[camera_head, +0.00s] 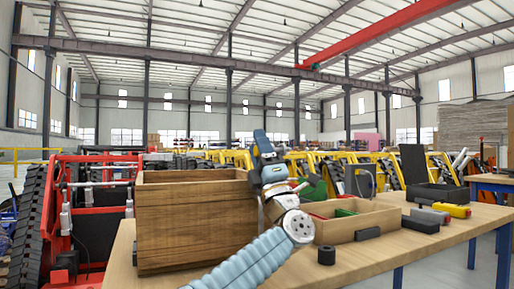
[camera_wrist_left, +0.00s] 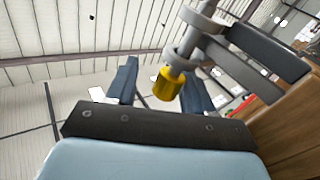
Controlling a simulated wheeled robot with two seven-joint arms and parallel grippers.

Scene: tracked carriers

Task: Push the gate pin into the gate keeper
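In the left wrist view, the gate pin shows as a yellow knob (camera_wrist_left: 168,84) on the end of a grey rod that runs through grey rings (camera_wrist_left: 185,52). I cannot tell for sure which grey part is the keeper. My left gripper (camera_wrist_left: 158,88) is open, with one blue finger on each side of the knob; the right-hand finger is close to it, and contact cannot be told. In the head view my left gripper (camera_head: 264,148) is raised beside the wooden crate's right end, and the pin is not clearly visible there. My right gripper is out of view.
A tall wooden crate (camera_head: 190,220) stands on the wooden table. A low wooden tray (camera_head: 350,226) is to its right, with a black block (camera_head: 367,233) and a black cylinder (camera_head: 326,256) in front. A dark plate (camera_wrist_left: 265,58) is beside the rings. The table's front right is clear.

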